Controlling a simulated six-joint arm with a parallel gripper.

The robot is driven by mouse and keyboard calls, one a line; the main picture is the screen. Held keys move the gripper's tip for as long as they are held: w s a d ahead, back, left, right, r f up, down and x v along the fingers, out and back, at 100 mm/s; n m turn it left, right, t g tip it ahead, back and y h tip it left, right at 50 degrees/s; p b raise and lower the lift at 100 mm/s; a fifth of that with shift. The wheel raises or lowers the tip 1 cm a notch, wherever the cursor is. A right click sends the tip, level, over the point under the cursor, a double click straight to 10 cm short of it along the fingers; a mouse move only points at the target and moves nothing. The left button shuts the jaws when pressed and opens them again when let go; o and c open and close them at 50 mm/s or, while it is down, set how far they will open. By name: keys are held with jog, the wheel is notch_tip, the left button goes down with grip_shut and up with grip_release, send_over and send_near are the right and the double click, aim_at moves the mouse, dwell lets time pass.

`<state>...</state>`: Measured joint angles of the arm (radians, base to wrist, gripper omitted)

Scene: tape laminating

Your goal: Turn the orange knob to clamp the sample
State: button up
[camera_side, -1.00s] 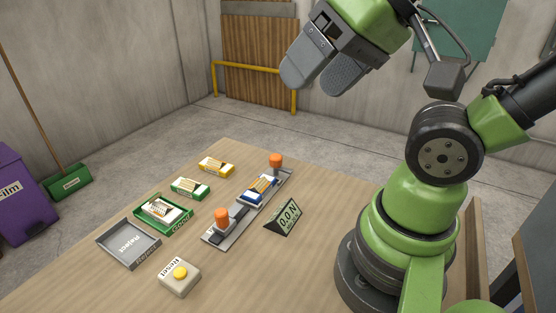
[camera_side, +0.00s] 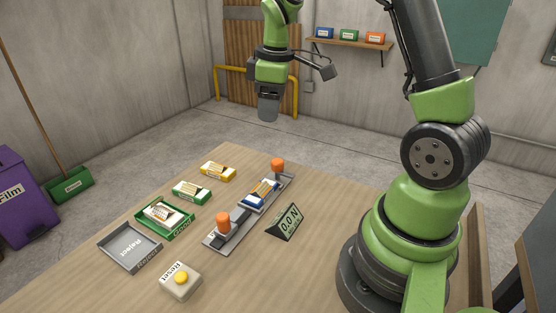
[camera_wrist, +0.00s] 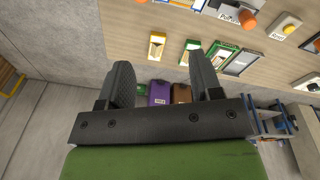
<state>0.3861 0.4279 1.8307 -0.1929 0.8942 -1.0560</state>
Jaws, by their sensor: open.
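Two orange knobs stand on a grey metal fixture (camera_side: 215,240) on the table: a far knob (camera_side: 277,164) and a near knob (camera_side: 222,219). A sample in a blue holder (camera_side: 262,192) lies on the fixture between them. My gripper (camera_side: 268,116) hangs pointing down, high above and beyond the far knob, touching nothing. In the wrist view, my gripper (camera_wrist: 162,75) has its two fingers spread apart with nothing between them. An orange knob also shows at the top right of the wrist view (camera_wrist: 249,25).
A display reading 0.0 N (camera_side: 288,222) stands right of the fixture. To the left are a yellow box (camera_side: 217,171), a green box (camera_side: 190,191), a green tray (camera_side: 180,231), a grey Reject tray (camera_side: 128,250) and a Reset button (camera_side: 181,281).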

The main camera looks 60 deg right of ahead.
jog(key=n+g, duration=0.1)
jog(key=n, duration=0.1)
send_near(278, 160)
jog(key=shift+w+f, duration=0.1)
notch_tip(278, 160, down, 10)
jog(key=shift+r, duration=0.15)
jog(key=c, duration=0.9)
